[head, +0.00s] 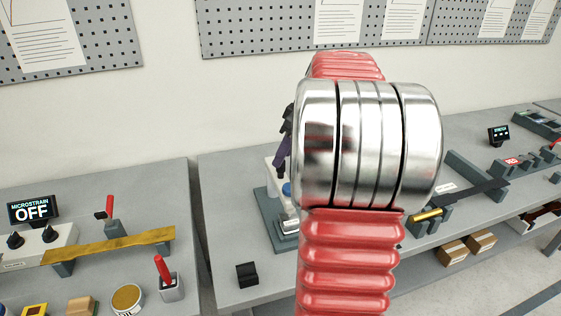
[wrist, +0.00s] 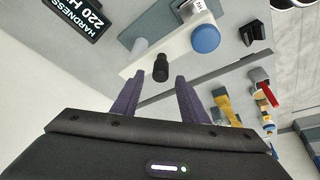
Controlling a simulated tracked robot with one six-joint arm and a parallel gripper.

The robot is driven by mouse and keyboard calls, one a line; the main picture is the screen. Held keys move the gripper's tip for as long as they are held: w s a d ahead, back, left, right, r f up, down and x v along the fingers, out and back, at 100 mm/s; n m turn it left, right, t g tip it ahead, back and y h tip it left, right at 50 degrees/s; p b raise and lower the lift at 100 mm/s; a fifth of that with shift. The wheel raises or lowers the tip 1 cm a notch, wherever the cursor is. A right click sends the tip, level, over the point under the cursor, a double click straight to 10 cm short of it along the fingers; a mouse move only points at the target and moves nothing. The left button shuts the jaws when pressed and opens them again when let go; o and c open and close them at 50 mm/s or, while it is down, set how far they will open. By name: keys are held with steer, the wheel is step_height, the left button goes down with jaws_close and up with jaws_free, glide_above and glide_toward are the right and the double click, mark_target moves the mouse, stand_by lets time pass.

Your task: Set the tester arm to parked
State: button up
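The hardness tester is a white body (head: 272,178) on a grey base (head: 284,243) in the head view, partly hidden by my red arm. In the wrist view its display (wrist: 75,28) reads HARDNESS 220. A blue round part (wrist: 205,38) and a black knob (wrist: 160,68) show on the tester there. I cannot tell which part is the tester arm or its position. My gripper (wrist: 159,78) has purple fingers, apart and empty. In the wrist view the black knob appears just beyond the gap between the fingertips; contact cannot be told. The gripper also shows above the tester in the head view (head: 278,165).
A left bench holds a MICROSTRAIN OFF display (head: 32,210), a brass strip (head: 110,245) and red levers (head: 163,270). A black block (head: 247,274) stands near the middle bench's front edge. Cardboard boxes (head: 452,253) sit on a lower shelf. The bench's front left is mostly clear.

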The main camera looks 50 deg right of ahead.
mark_target(280, 175)
steer(key=shift+x, duration=1.75)
steer(key=shift+c, duration=0.4)
jaws_close()
